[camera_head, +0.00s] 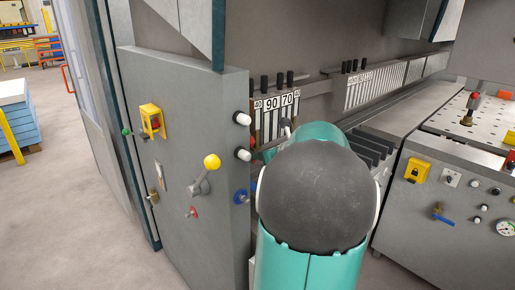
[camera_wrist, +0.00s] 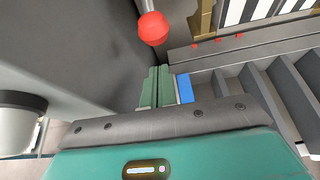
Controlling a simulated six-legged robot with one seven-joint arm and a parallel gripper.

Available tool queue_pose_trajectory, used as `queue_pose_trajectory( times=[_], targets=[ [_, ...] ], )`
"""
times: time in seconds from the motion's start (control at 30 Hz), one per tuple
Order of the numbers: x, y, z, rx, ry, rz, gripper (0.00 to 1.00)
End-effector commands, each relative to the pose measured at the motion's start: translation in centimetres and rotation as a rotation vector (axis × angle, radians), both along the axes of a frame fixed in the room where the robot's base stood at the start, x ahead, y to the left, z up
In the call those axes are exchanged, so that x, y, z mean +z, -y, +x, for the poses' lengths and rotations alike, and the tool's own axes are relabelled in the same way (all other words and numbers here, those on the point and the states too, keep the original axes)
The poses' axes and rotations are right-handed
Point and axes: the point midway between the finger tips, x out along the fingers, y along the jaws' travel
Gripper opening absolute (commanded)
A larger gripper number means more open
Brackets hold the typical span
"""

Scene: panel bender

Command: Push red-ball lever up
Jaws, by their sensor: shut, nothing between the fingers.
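A red ball (camera_wrist: 153,28) on the end of a grey lever rod shows at the top of the wrist view. My gripper (camera_wrist: 158,70) is shut and empty, with its two green fingers side by side below the ball in that picture. A visible gap lies between the fingertips and the ball, so they appear apart. In the head view my own teal arm and its dark round joint hide the gripper, and I cannot make out this lever there.
A grey control panel (camera_head: 185,110) with a yellow-ball lever (camera_head: 211,162) stands left of my arm. White-and-black numbered strips (camera_head: 275,105) are behind the arm. A perforated bed (camera_head: 490,125) is at the right. Dark slats (camera_wrist: 265,85) lie right of the fingers. Open floor (camera_head: 70,220) is at left.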

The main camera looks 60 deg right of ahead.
Motion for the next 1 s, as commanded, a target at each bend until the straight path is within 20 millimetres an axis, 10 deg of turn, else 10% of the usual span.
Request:
queue_pose_trajectory(
  times=[0.37,1.0],
  targets=[
    [1.3,-0.7,-6.1,-0.010,0.004,-0.007,0.00],
    [-1.2,-1.0,-5.0,0.018,0.118,-0.007,0.00]
  ],
)
